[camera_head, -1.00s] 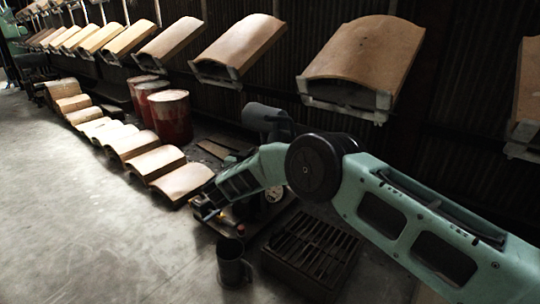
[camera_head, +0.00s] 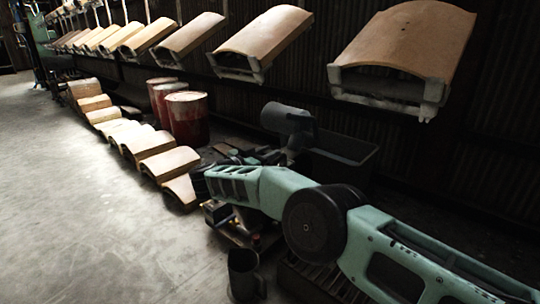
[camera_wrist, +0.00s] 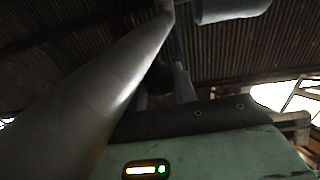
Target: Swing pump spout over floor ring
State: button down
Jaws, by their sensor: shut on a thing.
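My gripper (camera_head: 201,184) is at the far end of my green arm, low beside the dark pump equipment, and its fingers are largely hidden by the arm. In the wrist view, a smooth grey tapered pipe, seemingly the pump spout (camera_wrist: 95,95), runs diagonally close past the camera. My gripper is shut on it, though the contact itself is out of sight. A grey cylindrical pump head (camera_head: 288,120) stands behind my arm, and a cylinder also shows at the top of the wrist view. I cannot make out the floor ring.
A dark jug (camera_head: 243,274) stands on the floor in front of the equipment. A grate (camera_head: 305,284) lies under my arm, and a black trough (camera_head: 342,152) is behind it. Red drums (camera_head: 187,122) and a row of curved tiles (camera_head: 158,167) stand left. Left floor is clear.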

jog(key=shift+w+d+r, duration=0.1)
jog(key=shift+r, duration=0.05)
jog(key=c, duration=1.1)
grip_release()
jog(key=shift+b+v, duration=3.85)
jog(key=shift+v, duration=4.9)
